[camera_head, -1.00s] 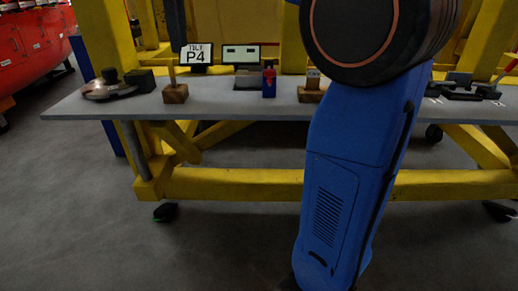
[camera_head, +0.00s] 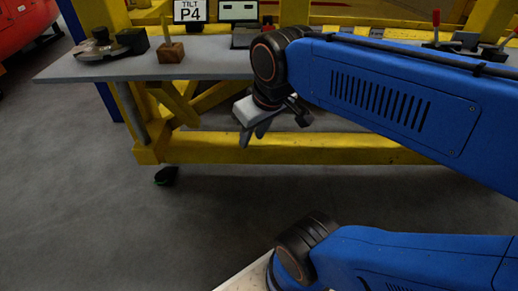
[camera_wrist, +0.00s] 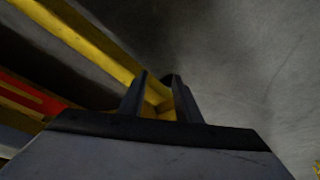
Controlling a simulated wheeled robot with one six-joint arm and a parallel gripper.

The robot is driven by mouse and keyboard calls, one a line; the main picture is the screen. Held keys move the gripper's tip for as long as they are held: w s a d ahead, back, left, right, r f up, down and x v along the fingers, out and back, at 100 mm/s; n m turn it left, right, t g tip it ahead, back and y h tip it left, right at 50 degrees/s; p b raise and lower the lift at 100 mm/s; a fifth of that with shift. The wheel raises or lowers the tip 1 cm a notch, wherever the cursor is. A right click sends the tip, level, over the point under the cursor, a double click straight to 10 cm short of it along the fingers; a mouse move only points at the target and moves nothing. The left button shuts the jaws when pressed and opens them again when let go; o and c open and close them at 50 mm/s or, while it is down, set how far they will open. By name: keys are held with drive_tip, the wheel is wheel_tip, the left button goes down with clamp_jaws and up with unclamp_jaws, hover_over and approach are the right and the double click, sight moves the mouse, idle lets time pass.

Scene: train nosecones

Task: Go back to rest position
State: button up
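My gripper (camera_head: 254,134) hangs below the front edge of the grey workbench (camera_head: 120,68) in the head view, with its fingers pointing down. My blue arm reaches in from the right. In the wrist view my gripper (camera_wrist: 158,90) shows two dark fingers apart, with yellow frame and dark floor seen between and beyond them. It is open and holds nothing.
A yellow beam (camera_head: 330,150) runs below. The floor in front (camera_head: 130,230) is clear.

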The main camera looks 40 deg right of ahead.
drive_tip(key=shift+m, duration=0.5)
drive_tip(key=s+f, duration=0.1)
drive_tip(key=f, duration=0.1)
drive_tip(key=s+f, duration=0.1)
drive_tip(key=shift+s+d+f, duration=0.1)
drive_tip(key=shift+f, duration=0.3)
